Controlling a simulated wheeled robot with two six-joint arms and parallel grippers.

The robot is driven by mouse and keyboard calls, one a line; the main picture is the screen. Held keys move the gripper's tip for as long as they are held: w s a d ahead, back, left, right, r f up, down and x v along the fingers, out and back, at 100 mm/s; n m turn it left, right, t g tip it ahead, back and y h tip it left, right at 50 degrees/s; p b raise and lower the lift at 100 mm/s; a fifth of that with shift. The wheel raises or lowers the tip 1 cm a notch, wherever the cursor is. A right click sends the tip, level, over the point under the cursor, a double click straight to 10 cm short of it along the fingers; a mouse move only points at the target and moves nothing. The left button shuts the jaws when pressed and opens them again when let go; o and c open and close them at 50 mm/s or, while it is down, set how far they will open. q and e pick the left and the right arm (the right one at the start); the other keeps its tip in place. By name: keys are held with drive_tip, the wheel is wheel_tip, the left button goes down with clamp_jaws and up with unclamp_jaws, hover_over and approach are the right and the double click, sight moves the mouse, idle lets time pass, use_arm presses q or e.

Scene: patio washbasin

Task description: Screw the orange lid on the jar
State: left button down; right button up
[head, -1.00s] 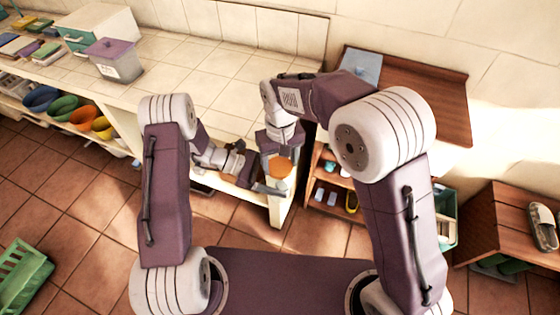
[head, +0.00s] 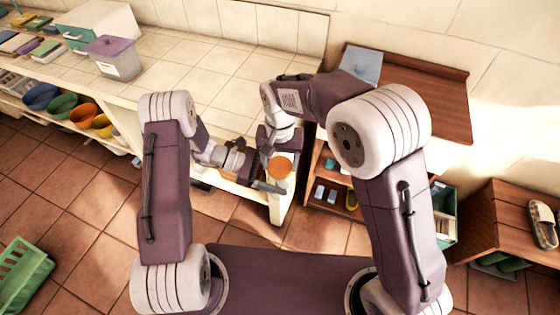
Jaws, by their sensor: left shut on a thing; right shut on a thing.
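The orange lid (head: 279,168) shows as a round disc, seen from above, at the right end of the tiled counter. The jar is hidden under the lid and the grippers, so I cannot tell how the lid sits on it. My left gripper (head: 273,172) comes in from the left with its fingers around the spot below the lid, shut on the jar. My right gripper (head: 275,153) reaches down from behind, close against the lid's far side, and is shut on the lid; its fingertips are mostly hidden.
The tiled counter (head: 190,85) is clear behind my arms. A grey bin with a purple lid (head: 113,57) stands at its left. Colored bowls (head: 62,106) sit on the shelf below. A wooden shelf unit (head: 425,95) stands right, and a green crate (head: 22,275) is on the floor.

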drive_tip(key=m, duration=0.6)
drive_tip(key=shift+a+m, duration=0.1)
drive_tip(key=shift+m, duration=0.2)
drive_tip(key=m, duration=0.6)
drive_tip(key=shift+m, duration=0.3)
drive_tip(key=m, duration=0.6)
drive_tip(key=shift+w+m, duration=0.1)
drive_tip(key=shift+m, duration=0.2)
drive_tip(key=m, duration=0.7)
drive_tip(key=o, duration=1.3)
